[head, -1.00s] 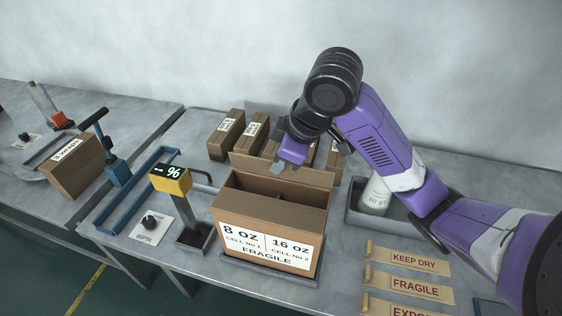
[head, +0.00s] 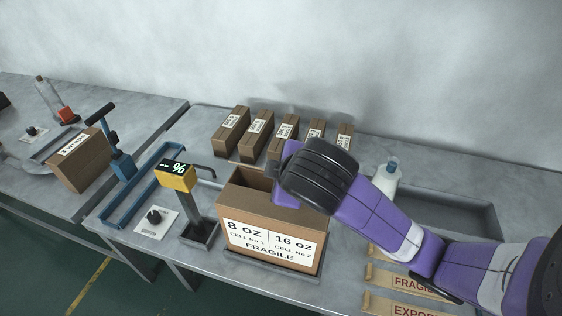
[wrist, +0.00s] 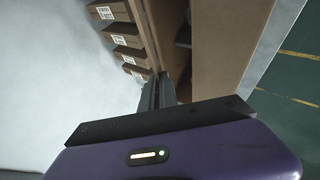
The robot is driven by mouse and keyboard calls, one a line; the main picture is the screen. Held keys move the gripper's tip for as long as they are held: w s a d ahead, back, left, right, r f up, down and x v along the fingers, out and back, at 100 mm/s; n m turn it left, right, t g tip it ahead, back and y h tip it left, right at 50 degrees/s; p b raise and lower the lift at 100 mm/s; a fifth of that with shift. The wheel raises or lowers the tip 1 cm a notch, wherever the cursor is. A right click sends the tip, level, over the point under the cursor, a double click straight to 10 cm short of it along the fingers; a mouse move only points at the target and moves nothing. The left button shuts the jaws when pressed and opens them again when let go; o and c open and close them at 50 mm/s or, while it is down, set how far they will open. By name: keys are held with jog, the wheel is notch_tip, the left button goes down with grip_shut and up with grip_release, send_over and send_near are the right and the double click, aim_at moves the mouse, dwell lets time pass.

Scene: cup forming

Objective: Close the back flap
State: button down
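The open carton (head: 270,225), labelled 8 OZ and 16 OZ, stands upright on a low tray near the middle of the bench in the head view. Its dark inside shows at the left. The back flap (head: 236,165) shows only as a thin brown edge at the back left; my arm hides most of it. In the wrist view a narrow brown panel (wrist: 148,30), seemingly this flap, runs beside the dark opening. My gripper (wrist: 158,92) points down at the carton's right back part. Its dark fingers are close to that panel; contact and finger gap are unclear.
Several small labelled cartons (head: 257,133) stand in a row behind the carton. A yellow display post (head: 176,178) is close on its left. A white bottle (head: 385,182) and a grey tray (head: 450,205) are to the right, with label strips (head: 405,280) in front.

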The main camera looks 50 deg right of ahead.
jog(key=shift+s+a+f+n+t+h, duration=0.15)
jog(key=shift+a+f+n+t+h, duration=0.2)
jog(key=shift+f+h, duration=0.4)
jog(key=shift+s+a+f+t+h+b, duration=0.1)
jog(key=shift+a+f+t+h+b, duration=0.2)
jog(key=shift+h+b, duration=0.65)
jog(key=t+b, duration=0.1)
jog(key=b, duration=0.1)
jog(key=shift+a+f+n+h+b, duration=0.15)
jog(key=shift+f+n+h+b, duration=0.15)
jog(key=shift+f+n+h, duration=0.1)
jog(key=shift+h+b, duration=0.3)
jog(key=shift+b, duration=0.1)
jog(key=shift+s+a+r, duration=0.1)
jog(key=c, duration=1.6)
grip_release()
jog(key=shift+r, duration=0.1)
jog(key=shift+c, duration=0.2)
